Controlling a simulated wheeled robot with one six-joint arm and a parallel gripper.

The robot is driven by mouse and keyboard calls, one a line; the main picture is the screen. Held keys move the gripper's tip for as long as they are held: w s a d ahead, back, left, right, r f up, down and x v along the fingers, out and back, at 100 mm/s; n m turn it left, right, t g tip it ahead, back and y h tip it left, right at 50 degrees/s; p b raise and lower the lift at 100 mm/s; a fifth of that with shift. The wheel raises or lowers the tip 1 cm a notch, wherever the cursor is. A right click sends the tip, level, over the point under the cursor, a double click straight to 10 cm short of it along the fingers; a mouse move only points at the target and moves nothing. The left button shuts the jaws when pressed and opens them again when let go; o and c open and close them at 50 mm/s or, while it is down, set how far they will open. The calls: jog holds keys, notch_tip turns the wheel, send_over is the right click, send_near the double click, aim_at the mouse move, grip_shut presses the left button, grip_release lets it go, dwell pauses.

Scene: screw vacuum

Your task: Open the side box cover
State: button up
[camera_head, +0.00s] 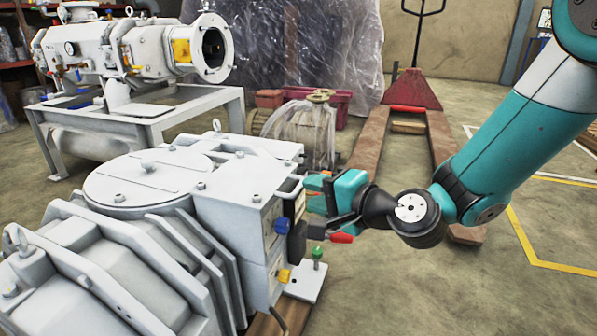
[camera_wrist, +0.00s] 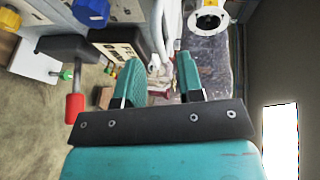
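The side box (camera_head: 250,215) is the light grey boxy end of the white vacuum machine, nearest my arm. Its side face carries labels, and the cover looks closed, though my gripper and the steep angle hide part of it. My gripper (camera_head: 318,186) is beside this face, at its upper right. In the wrist view my gripper (camera_wrist: 158,72) has its two teal fingers apart, with a clear gap. A pale curved bar, like a handle (camera_wrist: 157,35), shows in and beyond that gap. I cannot tell whether the fingers touch it.
A red-handled lever (camera_head: 341,238) sticks out just below my gripper. A green knob (camera_head: 317,252) and a yellow knob (camera_head: 284,275) are lower down. A second machine (camera_head: 130,50) stands on a frame behind. A pallet jack (camera_head: 410,100) stands behind my arm. Floor at right is open.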

aim_at(298, 188)
jog(key=p+x, duration=0.1)
jog(key=x, duration=0.3)
jog(key=shift+w+a+p, duration=0.25)
jog(key=shift+a+p, duration=0.05)
jog(key=shift+p, duration=0.1)
jog(key=shift+c, duration=0.3)
grip_shut()
